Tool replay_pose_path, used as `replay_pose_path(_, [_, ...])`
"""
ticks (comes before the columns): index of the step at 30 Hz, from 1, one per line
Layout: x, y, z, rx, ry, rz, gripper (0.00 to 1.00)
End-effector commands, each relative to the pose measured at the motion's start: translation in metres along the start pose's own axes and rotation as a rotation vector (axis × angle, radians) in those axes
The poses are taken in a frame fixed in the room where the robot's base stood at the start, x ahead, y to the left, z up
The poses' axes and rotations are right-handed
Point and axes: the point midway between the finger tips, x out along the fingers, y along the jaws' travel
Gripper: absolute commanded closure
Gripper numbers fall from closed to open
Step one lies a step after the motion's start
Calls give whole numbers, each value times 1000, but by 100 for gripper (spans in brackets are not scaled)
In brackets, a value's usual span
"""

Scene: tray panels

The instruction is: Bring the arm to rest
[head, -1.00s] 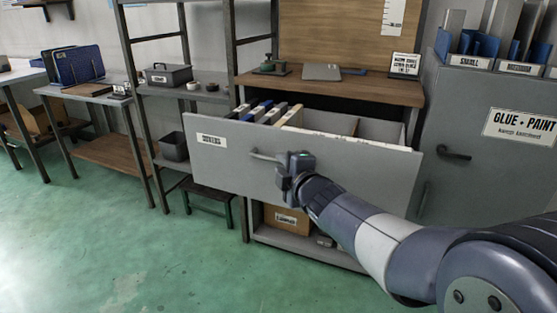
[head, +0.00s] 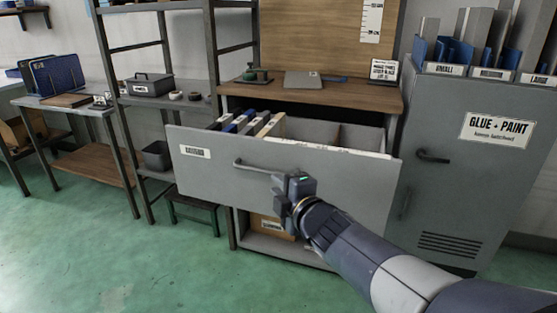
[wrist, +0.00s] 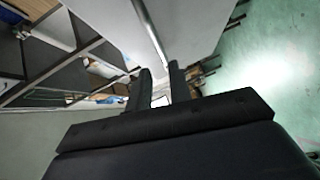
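My gripper (head: 291,179) is in front of the pulled-out grey drawer (head: 220,182), close to the right end of its bar handle (head: 252,167). In the wrist view, the two dark fingers of my gripper (wrist: 160,78) stand apart with a gap between them, so it is open. The handle (wrist: 150,28) runs down toward the fingertips there. I see nothing held between the fingers. Whether a finger touches the handle is hard to tell. My arm reaches in from the lower right in the head view.
The drawer holds several upright panels (head: 245,124) at its left. A workbench top (head: 315,95) is above it. A grey cabinet (head: 455,185) marked "GLUE + PAINT" stands at the right, a metal shelf (head: 195,92) at the left. The green floor (head: 150,265) is clear at the front left.

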Motion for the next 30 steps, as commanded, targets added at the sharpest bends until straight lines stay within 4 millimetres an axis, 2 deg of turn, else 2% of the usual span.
replay_pose_path(12, [66, -2, 0, 0, 1, 0, 80])
replay_pose_path(18, [93, -1, 0, 0, 1, 0, 80])
replay_pose_path(24, [105, 0, 0, 0, 0, 1, 80])
replay_pose_path(30, [104, 0, 0, 0, 0, 1, 80])
